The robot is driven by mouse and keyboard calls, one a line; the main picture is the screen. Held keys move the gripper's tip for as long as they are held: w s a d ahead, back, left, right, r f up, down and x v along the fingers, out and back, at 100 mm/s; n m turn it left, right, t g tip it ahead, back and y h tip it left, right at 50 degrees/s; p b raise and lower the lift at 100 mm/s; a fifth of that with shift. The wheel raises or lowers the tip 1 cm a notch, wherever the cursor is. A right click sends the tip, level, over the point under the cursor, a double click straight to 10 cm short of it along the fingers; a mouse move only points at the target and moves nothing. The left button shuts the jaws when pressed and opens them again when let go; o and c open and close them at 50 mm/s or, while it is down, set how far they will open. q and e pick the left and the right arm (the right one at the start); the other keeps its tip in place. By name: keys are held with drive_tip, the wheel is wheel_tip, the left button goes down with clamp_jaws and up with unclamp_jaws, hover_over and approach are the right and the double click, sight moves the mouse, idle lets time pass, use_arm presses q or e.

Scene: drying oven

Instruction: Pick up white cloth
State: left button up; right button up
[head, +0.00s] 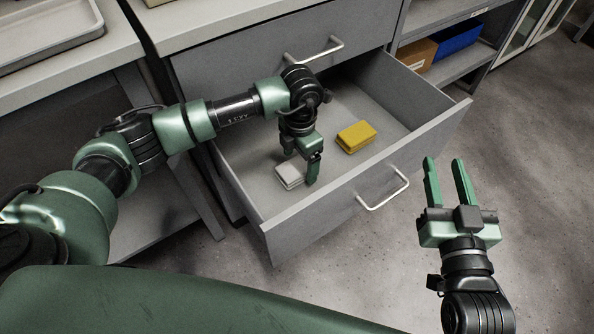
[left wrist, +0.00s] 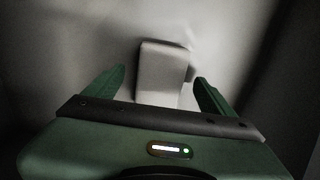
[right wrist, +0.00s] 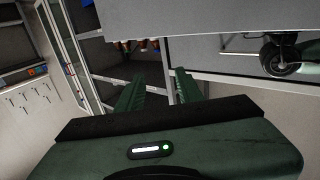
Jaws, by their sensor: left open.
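The white cloth (head: 288,175) is a small folded block on the floor of the open drawer, near its front left. It also shows in the left wrist view (left wrist: 162,72), lying between and just beyond the fingertips. My left gripper (head: 300,168) is open and points down into the drawer at the cloth, with its fingers to either side of it. I cannot tell whether the fingers touch it. My right gripper (head: 449,168) is open and empty, outside the drawer to the right; its spread fingers also show in the right wrist view (right wrist: 155,88).
A yellow folded cloth (head: 356,136) lies in the same drawer (head: 375,100), right of the white one. The drawer front with its handle (head: 384,190) stands between my grippers. A shelf with a blue box (head: 455,42) and a brown box (head: 416,54) is at the back right.

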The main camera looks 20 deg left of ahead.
sight(300, 164)
use_arm(q)
drive_tip(key=shift+f, duration=0.9)
drive_tip(key=c, duration=1.5)
use_arm(e)
drive_tip(key=r, duration=0.1)
drive_tip(key=r+t, duration=0.1)
drive_tip(key=shift+a+r+y, duration=0.2)
drive_tip(key=shift+r+y, duration=0.1)
drive_tip(key=shift+y, duration=0.1)
use_arm(q)
drive_tip(key=shift+o, duration=0.2)
drive_tip(key=shift+r, duration=0.1)
